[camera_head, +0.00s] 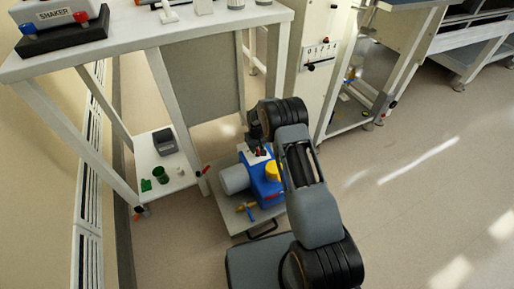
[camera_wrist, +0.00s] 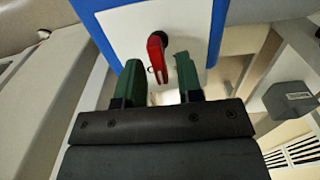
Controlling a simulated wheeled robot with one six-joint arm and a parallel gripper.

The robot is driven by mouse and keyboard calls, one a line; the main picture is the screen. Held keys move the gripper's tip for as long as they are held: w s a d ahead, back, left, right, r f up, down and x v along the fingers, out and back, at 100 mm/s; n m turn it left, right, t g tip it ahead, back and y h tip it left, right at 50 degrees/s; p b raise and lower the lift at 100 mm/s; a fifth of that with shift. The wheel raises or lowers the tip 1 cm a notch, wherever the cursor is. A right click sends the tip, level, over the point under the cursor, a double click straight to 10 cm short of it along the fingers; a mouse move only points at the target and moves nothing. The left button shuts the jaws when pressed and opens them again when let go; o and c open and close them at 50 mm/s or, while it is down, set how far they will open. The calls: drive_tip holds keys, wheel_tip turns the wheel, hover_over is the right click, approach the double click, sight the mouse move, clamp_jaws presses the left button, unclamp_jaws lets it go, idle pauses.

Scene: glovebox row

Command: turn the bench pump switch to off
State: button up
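The bench pump is a blue box (camera_head: 263,187) with a grey cylindrical motor (camera_head: 235,180) and a yellow part on top. It stands on a low grey platform (camera_head: 232,217). In the wrist view, a red switch handle (camera_wrist: 156,50) is mounted on a white plate (camera_wrist: 120,31) on the pump's blue body (camera_wrist: 88,12). The handle points down in that picture, toward my gripper. My gripper (camera_wrist: 157,72) is open, its two dark green fingers either side of the handle's free end, with gaps visible. In the head view my gripper (camera_head: 254,138) is just above the plate. No switch markings are readable.
A white bench (camera_head: 130,43) with a shaker (camera_head: 62,30) stands at the left. Its lower shelf (camera_head: 150,150) holds a dark grey device and green containers. A white cabinet (camera_head: 312,85) with a labelled dial panel stands behind. Open floor (camera_head: 420,200) lies at the right.

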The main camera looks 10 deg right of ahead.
drive_tip(key=shift+o, duration=0.2)
wheel_tip(320, 180, up, 14)
drive_tip(key=p, duration=0.4)
drive_tip(key=shift+p, duration=0.3)
idle(0.3)
drive_tip(key=s+r+t+p, duration=0.1)
drive_tip(key=s+r+p, duration=0.35)
drive_tip(key=r, duration=0.65)
drive_tip(key=s+r+m+p, duration=0.1)
drive_tip(key=s+r+p, duration=0.3)
drive_tip(key=r, duration=0.7)
drive_tip(key=s+r+t+p, duration=0.1)
drive_tip(key=s+r+p, duration=0.2)
drive_tip(key=r+p, duration=0.5)
drive_tip(key=s+r+m+t+p, duration=0.1)
drive_tip(key=s+r+p, duration=1.1)
drive_tip(key=s+r, duration=0.6)
wheel_tip(320, 180, up, 3)
drive_tip(key=shift+s+f+t, duration=0.1)
drive_tip(key=shift+s+t, duration=0.2)
drive_tip(key=shift+s, duration=0.1)
drive_tip(key=shift+a, duration=0.1)
